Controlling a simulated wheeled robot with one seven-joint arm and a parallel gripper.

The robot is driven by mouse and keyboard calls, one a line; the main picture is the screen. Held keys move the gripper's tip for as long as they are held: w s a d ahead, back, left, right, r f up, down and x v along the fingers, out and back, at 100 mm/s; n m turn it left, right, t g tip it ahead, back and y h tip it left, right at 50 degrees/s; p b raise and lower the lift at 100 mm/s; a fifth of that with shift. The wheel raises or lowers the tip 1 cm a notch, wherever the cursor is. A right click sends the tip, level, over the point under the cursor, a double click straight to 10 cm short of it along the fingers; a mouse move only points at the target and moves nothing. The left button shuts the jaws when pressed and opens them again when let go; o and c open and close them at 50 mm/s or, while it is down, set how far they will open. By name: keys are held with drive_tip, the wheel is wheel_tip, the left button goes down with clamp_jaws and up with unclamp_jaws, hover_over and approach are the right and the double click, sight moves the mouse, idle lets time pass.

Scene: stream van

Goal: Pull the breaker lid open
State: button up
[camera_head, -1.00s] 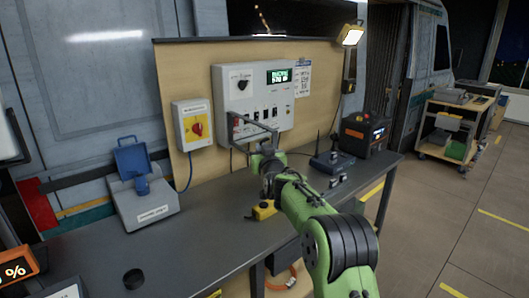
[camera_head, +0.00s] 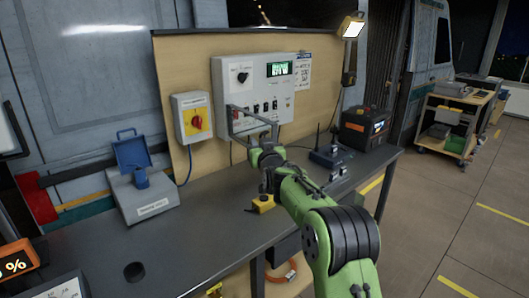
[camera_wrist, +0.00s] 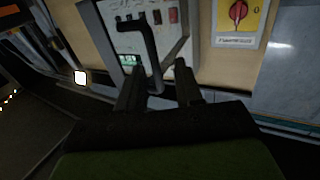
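The grey breaker panel (camera_head: 226,80) hangs on the wooden backboard. A dark, bar-like frame (camera_head: 246,112), which looks like the breaker lid or its handle, juts out from its lower front. In the wrist view the same dark bar (camera_wrist: 148,45) runs from the panel down towards my gripper (camera_wrist: 159,72). Its end lies between my two fingers, which stand apart with visible space beside the bar. I cannot tell whether either finger touches it. In the head view my gripper (camera_head: 264,146) is in front of the panel's lower part, its fingertips partly hard to make out.
A yellow switch box with a red knob (camera_head: 195,121) is left of the panel. A grey box with a raised blue lid (camera_head: 131,151) stands at the bench's left. A yellow-topped button box (camera_head: 263,202) and a dark device (camera_head: 331,158) flank my arm. The front bench top is mostly clear.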

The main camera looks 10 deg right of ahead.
drive_tip(key=s, duration=1.5)
drive_tip(key=shift+b, duration=0.3)
drive_tip(key=shift+s+r, duration=0.1)
drive_tip(key=s+a+f+g, duration=0.1)
drive_tip(key=s+f+g, duration=0.3)
drive_tip(key=s, duration=0.9)
drive_tip(key=s+f+g, duration=0.3)
drive_tip(key=s+g, duration=0.1)
drive_tip(key=s, duration=0.8)
drive_tip(key=s+a+f+g, duration=0.1)
drive_tip(key=s+f+g, duration=0.3)
drive_tip(key=s, duration=0.9)
wheel_tip(320, 180, up, 14)
drive_tip(key=p, duration=1.4)
drive_tip(key=shift+w+d+r, duration=0.15)
drive_tip(key=shift+w+r, duration=0.1)
drive_tip(key=shift+w, duration=0.1)
